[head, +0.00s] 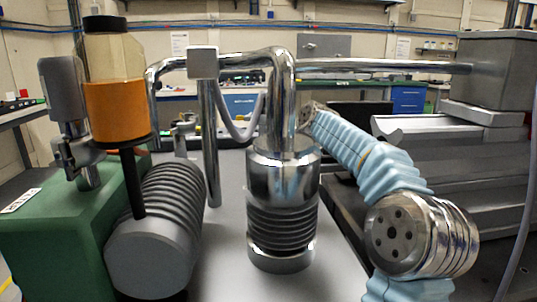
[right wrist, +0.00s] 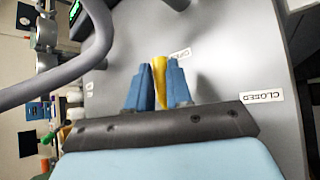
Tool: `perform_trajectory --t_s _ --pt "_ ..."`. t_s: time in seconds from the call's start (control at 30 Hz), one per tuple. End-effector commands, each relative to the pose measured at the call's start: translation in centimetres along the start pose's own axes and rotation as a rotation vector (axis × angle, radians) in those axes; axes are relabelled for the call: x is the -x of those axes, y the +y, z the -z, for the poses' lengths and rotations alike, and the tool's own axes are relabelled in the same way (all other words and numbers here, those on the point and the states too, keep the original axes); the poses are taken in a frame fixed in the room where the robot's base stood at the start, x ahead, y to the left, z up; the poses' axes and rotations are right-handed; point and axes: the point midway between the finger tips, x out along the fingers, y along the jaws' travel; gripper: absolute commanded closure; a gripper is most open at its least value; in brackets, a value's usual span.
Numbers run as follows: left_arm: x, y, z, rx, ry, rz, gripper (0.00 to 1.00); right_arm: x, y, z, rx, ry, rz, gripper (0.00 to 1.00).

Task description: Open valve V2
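In the right wrist view a yellow valve handle (right wrist: 160,76) stands out against a grey panel. The two blue fingers of my right gripper (right wrist: 160,88) lie on either side of it, with the handle filling the gap between them. An OPEN label (right wrist: 180,54) is just beyond the fingertips, and a CLOSED label (right wrist: 262,96) is to the right. No V2 marking is readable. In the head view my right arm reaches away behind the metal cylinder, and its gripper and the handle are hidden there. My left gripper is in neither view.
A steel cylinder with bellows (head: 283,205) and bent pipe stands mid-bench beside my right arm. A green pump unit (head: 60,235) with an orange-filled bottle (head: 115,100) is at left. Heavy grey blocks (head: 450,165) are at right. A grey hose (right wrist: 70,75) crosses the wrist view's left side.

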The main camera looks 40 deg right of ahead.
Motion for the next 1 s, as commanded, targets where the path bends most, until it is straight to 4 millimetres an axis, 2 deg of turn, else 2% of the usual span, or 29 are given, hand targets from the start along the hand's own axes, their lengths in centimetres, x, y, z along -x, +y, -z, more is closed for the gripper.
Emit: perform_trajectory --t_s 0.03,0.17,0.43,0.57,0.67,1.0 --pt "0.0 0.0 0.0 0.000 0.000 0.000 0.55 0.0 0.1 0.0 0.001 -0.001 -0.001 0.74" --pt "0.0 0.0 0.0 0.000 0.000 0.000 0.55 0.0 0.1 0.0 0.000 0.000 -0.001 0.55" --pt "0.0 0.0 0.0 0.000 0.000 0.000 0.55 0.1 0.0 0.0 0.000 0.000 -0.001 0.55" --pt "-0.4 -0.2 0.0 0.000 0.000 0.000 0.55 1.0 0.0 0.0 0.001 -0.004 0.000 0.55" --pt "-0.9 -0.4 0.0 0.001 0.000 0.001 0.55 2.8 -0.1 0.1 0.000 -0.006 0.000 0.55" --pt "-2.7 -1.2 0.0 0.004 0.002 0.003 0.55 10.8 0.0 0.1 0.002 -0.004 -0.002 0.55"
